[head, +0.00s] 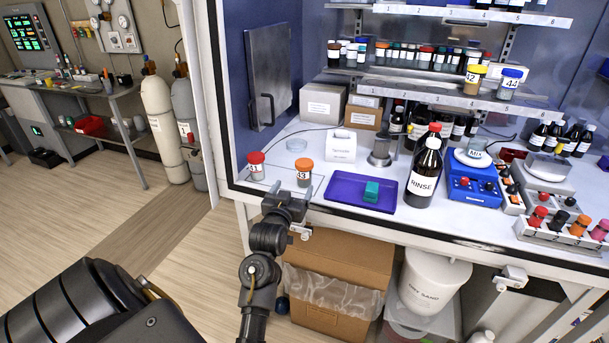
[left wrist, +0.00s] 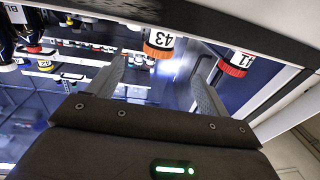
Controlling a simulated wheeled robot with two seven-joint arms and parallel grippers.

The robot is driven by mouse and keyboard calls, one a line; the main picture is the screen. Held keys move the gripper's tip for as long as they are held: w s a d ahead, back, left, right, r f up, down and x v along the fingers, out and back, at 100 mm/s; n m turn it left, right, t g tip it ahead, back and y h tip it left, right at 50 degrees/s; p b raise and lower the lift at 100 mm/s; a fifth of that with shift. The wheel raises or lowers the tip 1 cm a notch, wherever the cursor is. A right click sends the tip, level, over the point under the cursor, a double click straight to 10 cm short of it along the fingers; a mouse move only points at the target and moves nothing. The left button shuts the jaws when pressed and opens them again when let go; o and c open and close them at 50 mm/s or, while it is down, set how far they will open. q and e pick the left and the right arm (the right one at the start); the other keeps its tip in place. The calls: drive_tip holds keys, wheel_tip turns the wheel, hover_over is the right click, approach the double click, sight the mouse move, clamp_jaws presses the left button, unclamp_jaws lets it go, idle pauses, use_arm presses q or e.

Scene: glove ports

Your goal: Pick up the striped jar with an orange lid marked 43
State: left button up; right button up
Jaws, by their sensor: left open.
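The jar marked 43 (head: 303,176), with an orange lid, stands upright on the white bench near its front left edge. Its stripes are too small to make out. It also shows upside down in the left wrist view (left wrist: 161,42), beyond and roughly between the fingertips. My left gripper (head: 287,197) is open and empty, just in front of the jar at the bench edge; its spread fingers also show in the left wrist view (left wrist: 158,72). My right gripper is not in view.
A red-lidded jar marked 41 (head: 256,167) stands close to the left of jar 43. A purple tray (head: 340,193) with a green block lies to the right, then a RINSE bottle (head: 425,172). Jars 42 (head: 474,80) and 44 (head: 509,84) stand on a shelf.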

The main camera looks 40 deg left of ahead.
sight(302, 170)
use_arm(q)
drive_tip(key=p+x, duration=0.1)
drive_tip(key=x, duration=0.4)
drive_tip(key=shift+w+a, duration=0.15)
drive_tip(key=shift+w, duration=0.15)
drive_tip(key=shift+w+a+r+p, duration=0.1)
drive_tip(key=shift+w+r+p, duration=0.05)
drive_tip(key=shift+r+p, duration=0.15)
drive_tip(key=p+x, duration=0.1)
drive_tip(key=x, duration=0.2)
drive_tip(key=shift+w+p, duration=0.3)
drive_tip(key=shift+p, duration=0.05)
drive_tip(key=shift+w+a+f, duration=0.15)
drive_tip(key=shift+w+a, duration=0.15)
drive_tip(key=shift+w, duration=0.25)
drive_tip(key=c, duration=1.1)
